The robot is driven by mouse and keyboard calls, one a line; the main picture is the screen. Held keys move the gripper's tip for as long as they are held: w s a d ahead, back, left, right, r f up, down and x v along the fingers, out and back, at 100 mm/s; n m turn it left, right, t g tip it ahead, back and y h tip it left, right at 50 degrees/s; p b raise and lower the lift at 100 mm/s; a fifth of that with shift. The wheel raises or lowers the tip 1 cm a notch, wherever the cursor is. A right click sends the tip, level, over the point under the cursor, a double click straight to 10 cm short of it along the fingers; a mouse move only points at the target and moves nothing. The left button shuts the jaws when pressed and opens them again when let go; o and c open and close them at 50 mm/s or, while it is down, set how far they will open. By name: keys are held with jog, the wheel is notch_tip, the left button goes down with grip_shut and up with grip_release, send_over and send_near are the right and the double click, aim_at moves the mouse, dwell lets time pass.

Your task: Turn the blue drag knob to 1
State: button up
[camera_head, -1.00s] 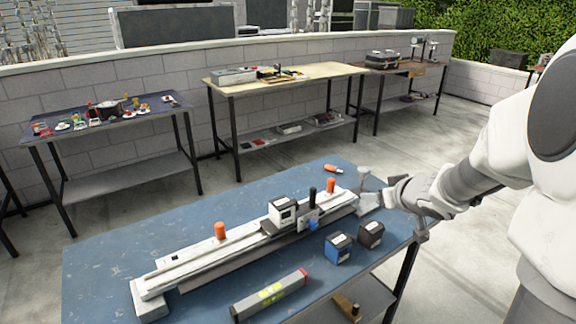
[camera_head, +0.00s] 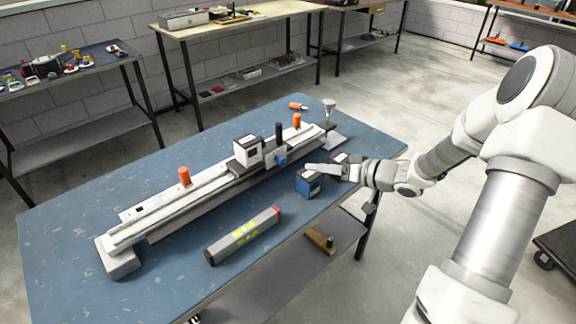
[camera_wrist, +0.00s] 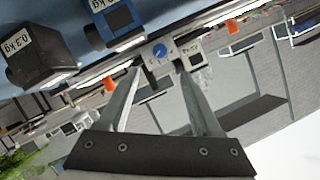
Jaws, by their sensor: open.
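The blue drag knob (camera_head: 281,160) sits on the near side of the carriage (camera_head: 262,152) on the long rail (camera_head: 190,196). It also shows in the wrist view (camera_wrist: 160,51), facing the camera, with a pointer mark and small scale marks too small to read. My gripper (camera_head: 309,168) is open and empty, to the right of the knob and apart from it. In the wrist view my two fingers (camera_wrist: 164,68) spread on either side below the knob. The knob's current setting cannot be read.
A blue weight block (camera_head: 309,184) stands just below my gripper. A dark weight block marked 0.3 kg (camera_wrist: 38,52) is beside it in the wrist view. A grey level (camera_head: 243,236) lies at the table's front. Orange posts (camera_head: 184,176) rise from the rail.

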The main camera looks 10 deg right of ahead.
aim_at(284, 162)
jog(key=b+x, duration=0.2)
jog(key=x, duration=0.9)
jog(key=shift+w+a+f, duration=0.15)
jog(key=shift+w+f, duration=0.05)
jog(key=shift+w, duration=0.1)
jog(key=shift+c, duration=0.3)
grip_shut()
